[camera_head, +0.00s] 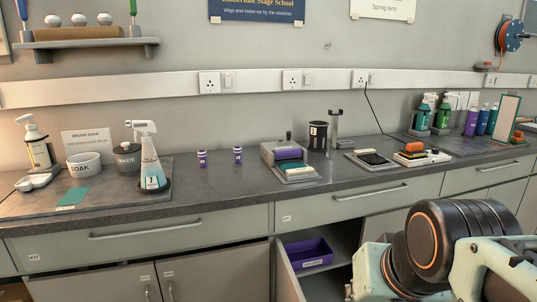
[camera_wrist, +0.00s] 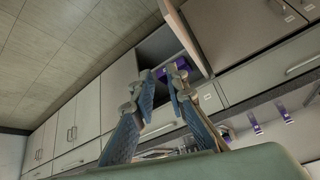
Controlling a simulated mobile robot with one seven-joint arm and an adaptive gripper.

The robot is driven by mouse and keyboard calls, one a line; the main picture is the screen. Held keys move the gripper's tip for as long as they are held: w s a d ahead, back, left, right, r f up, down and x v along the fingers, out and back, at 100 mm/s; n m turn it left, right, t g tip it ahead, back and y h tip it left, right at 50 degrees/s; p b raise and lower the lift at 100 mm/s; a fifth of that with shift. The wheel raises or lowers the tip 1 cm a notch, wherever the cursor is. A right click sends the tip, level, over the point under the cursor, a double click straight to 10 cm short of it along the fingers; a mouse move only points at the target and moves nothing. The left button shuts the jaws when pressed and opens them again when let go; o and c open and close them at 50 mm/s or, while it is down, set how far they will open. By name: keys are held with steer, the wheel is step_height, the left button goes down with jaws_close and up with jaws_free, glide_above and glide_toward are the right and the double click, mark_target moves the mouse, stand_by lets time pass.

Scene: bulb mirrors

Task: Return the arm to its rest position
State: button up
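My arm (camera_head: 435,245) is folded in the lower right corner of the head view, in front of the counter. My gripper is not visible in the head view. In the wrist view my gripper (camera_wrist: 162,80) has its two blue-padded fingers apart, with nothing between them. The wrist view is tilted. Beyond the fingertips it shows the open cupboard, with a purple bin (camera_wrist: 183,66) in it, well apart from the fingers.
The counter (camera_head: 225,200) carries spray bottles, pots and small purple-labelled containers. Below it, a cupboard door (camera_head: 287,272) stands open beside a purple bin (camera_head: 309,253). Drawer handles (camera_head: 150,230) stick out from the front. The counter front lies close to my arm.

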step_height(320, 180, down, 4)
steer(key=s+a+n+b, duration=0.1)
steer(key=s+a, duration=0.1)
step_height(320, 180, up, 38)
steer(key=p, duration=3.8)
steer(key=shift+s+g, duration=0.4)
